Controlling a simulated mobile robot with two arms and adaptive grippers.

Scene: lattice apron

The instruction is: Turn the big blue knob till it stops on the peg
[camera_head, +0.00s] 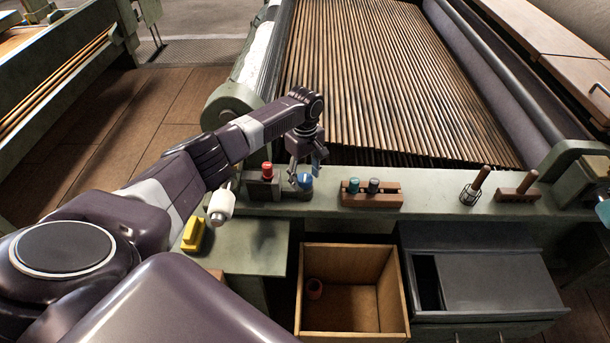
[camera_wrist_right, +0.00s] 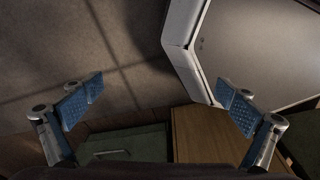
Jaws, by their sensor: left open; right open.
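The big blue knob (camera_head: 305,181) sits on the green machine rail, just right of a dark block that bears a red knob (camera_head: 267,170). My left gripper (camera_head: 305,173) is open, pointing down, with its fingers at the blue knob. From this angle I cannot tell whether the fingers touch it. I cannot make out the peg; it may be hidden by the gripper. My right gripper (camera_wrist_right: 160,108) is open and empty in the right wrist view, with both blue finger pads wide apart.
An open wooden box (camera_head: 353,290) with a small reddish cup, a dark drawer unit (camera_head: 490,285) and a yellow piece (camera_head: 193,234) are in front.

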